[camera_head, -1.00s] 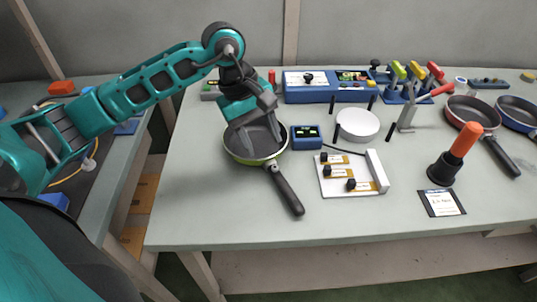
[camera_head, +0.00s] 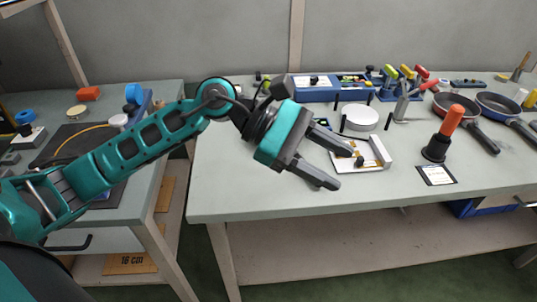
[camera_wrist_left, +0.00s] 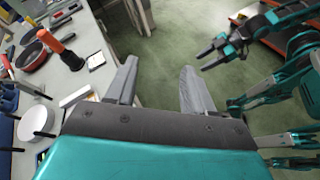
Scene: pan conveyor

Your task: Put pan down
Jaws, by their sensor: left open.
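My left gripper (camera_head: 336,168) is open, with empty space between its fingers, above the front middle of the table in the head view. Its open fingers also show in the wrist view (camera_wrist_left: 158,88), pointing past the table edge toward the floor. The green pan does not show now; my left arm and gripper cover part of the table where it stood. A red pan (camera_head: 450,104) and a blue pan (camera_head: 497,104) sit at the right. The red pan also shows in the wrist view (camera_wrist_left: 32,56). My right gripper (camera_wrist_left: 206,58) is open and empty over the floor.
A white disc (camera_head: 360,118) and a white board (camera_head: 376,156) lie beyond my left gripper. A black stand with an orange handle (camera_head: 453,122) stands behind a small card (camera_head: 436,175). Levers stand at the back. The table's front left is clear.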

